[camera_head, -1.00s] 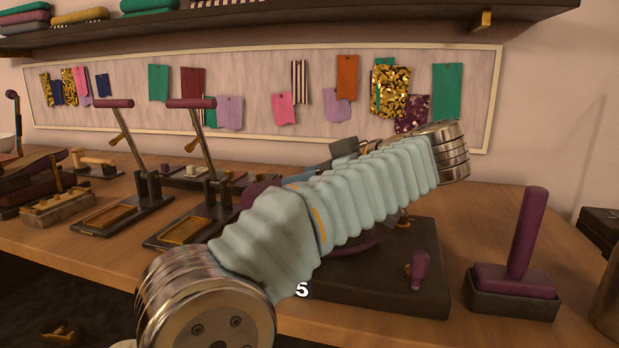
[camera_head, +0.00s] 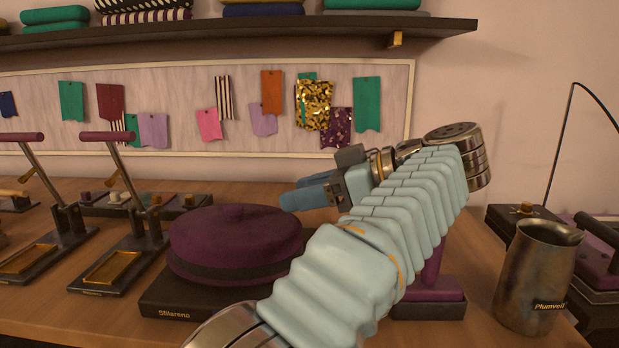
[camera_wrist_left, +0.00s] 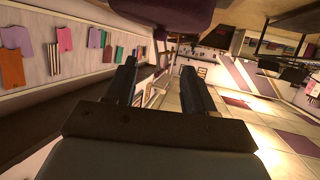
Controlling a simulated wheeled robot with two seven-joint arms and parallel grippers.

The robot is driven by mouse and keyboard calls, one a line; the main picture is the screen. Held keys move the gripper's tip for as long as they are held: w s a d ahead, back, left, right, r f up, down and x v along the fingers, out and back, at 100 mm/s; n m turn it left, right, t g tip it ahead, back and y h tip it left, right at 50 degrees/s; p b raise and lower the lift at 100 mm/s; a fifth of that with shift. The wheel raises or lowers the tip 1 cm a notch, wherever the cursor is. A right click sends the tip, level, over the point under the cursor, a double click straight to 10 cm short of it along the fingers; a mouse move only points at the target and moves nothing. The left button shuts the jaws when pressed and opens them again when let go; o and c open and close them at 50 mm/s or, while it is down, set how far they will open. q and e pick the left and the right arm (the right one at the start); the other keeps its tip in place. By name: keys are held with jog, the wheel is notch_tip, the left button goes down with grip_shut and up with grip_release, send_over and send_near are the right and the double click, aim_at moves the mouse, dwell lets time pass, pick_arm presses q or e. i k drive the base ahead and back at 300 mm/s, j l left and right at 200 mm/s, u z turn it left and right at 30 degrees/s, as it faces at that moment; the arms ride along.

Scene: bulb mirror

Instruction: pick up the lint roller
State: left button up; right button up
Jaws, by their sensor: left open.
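A purple upright handle on a purple block in a dark tray (camera_head: 432,292) stands on the table right of centre; it is likely the lint roller. My left arm hides most of it in the head view. My left gripper (camera_head: 304,192) is open and empty, raised above the table and pointing left, to the left of the handle and apart from it. In the left wrist view the gripper's two dark fingers (camera_wrist_left: 160,72) are spread with nothing between them. The handle cannot be made out there. My right gripper is not in view.
A purple round press (camera_head: 236,240) on a dark base stands left of my arm. Lever presses (camera_head: 125,245) stand farther left. A metal jug (camera_head: 537,275) is close on the right, with dark equipment (camera_head: 600,255) beyond it. A shelf (camera_head: 240,32) runs above the swatch board (camera_head: 180,140).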

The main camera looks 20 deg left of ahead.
aim_at(429, 285)
jog(key=k, duration=1.5)
